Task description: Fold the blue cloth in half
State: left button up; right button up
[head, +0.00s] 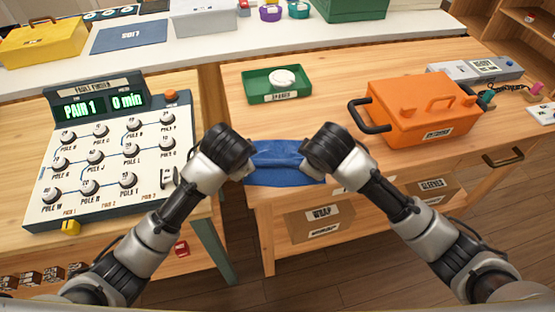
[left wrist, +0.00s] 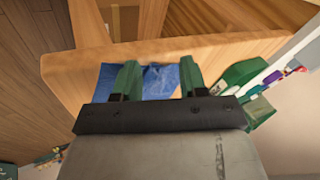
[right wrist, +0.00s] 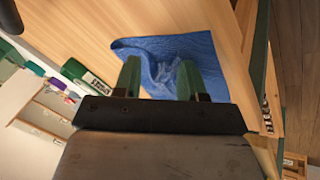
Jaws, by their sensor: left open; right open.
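The blue cloth (head: 277,163) lies on the wooden table near its front edge, between my two grippers in the head view. It looks wrinkled, with a ridge across it. My left gripper (head: 250,172) is at the cloth's left side, and my right gripper (head: 304,172) is at its right side. In the left wrist view, two green fingers stand apart over the cloth (left wrist: 160,82). In the right wrist view, the fingers are also apart, over crumpled cloth (right wrist: 205,52). Whether the fingertips touch the cloth I cannot tell.
A green tray (head: 277,97) with a white item sits behind the cloth. An orange toolbox (head: 420,112) stands to the right. The fault finder panel (head: 100,165) is on a separate table at left, across a gap. Cardboard boxes (head: 315,222) sit on the shelf below.

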pick_arm(q)
jog(key=shift+s+d+f, duration=0.1)
jog(key=shift+s+f, duration=0.05)
jog(key=shift+s, duration=0.05)
pick_arm(e)
jog(key=shift+s+f, duration=0.2)
jog(key=shift+f, duration=0.1)
